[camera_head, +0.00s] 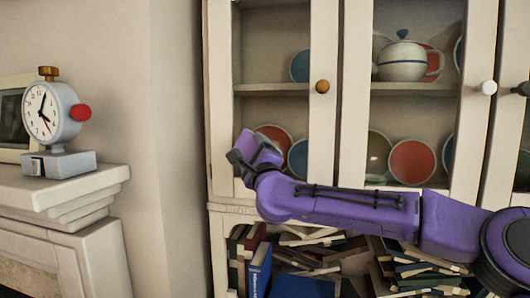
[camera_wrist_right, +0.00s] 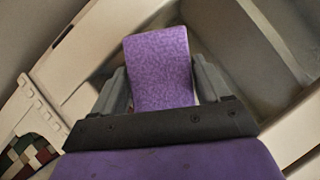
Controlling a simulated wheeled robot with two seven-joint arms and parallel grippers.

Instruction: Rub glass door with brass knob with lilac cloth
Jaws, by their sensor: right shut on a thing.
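The glass door (camera_head: 325,140) with the brass knob (camera_head: 322,86) is the left door of the white cabinet and looks closed. My right gripper (camera_head: 254,152) is in front of its lower left part, near the left frame. In the right wrist view the gripper is shut on the lilac cloth (camera_wrist_right: 160,70), a flat mottled purple piece that sticks out past the fingers. I cannot tell whether the cloth touches the glass. My left gripper is not in view.
Another door to the right has a white knob (camera_head: 488,87), and a dark knob (camera_head: 522,89) is at the right edge. Bowls and a teapot (camera_head: 402,60) stand behind the glass. Books (camera_head: 259,268) fill the open shelf below. A clock (camera_head: 52,115) stands on the mantel at left.

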